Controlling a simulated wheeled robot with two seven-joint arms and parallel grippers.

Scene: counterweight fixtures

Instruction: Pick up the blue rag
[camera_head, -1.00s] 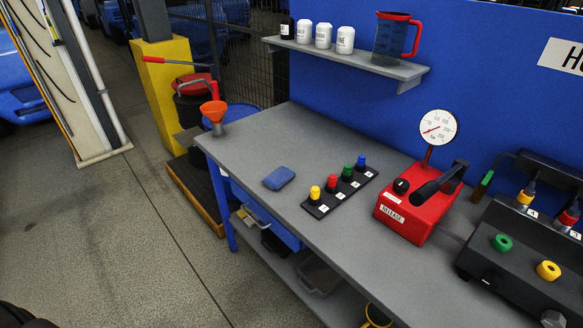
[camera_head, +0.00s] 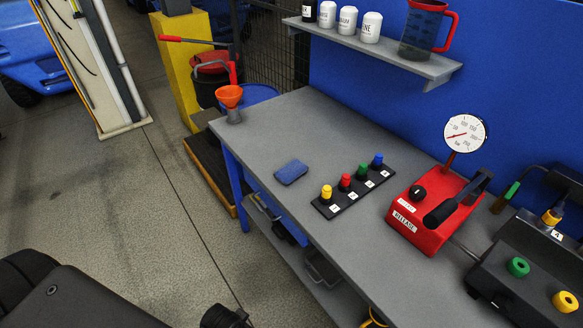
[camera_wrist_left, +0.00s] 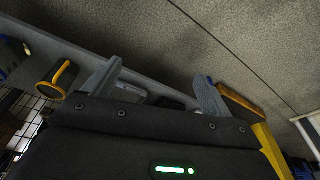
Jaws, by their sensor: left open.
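The blue rag (camera_head: 291,172) lies folded on the grey workbench (camera_head: 275,128), near its left front edge. It sits to the left of a strip of coloured knobs. My left arm (camera_head: 70,295) shows at the lower left in the head view, over the floor and apart from the bench. My left gripper (camera_wrist_left: 158,88) shows in the left wrist view with its two fingers spread wide and nothing between them. The rag cannot be made out in the wrist view. My right gripper is not in view.
The black knob strip (camera_head: 325,208), a red gauge unit (camera_head: 430,225) and a dark fixture block (camera_head: 505,275) stand right of the rag. An orange funnel (camera_head: 229,96) stands at the bench's far left corner. A shelf (camera_head: 390,55) with containers hangs above. The bench around the rag is clear.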

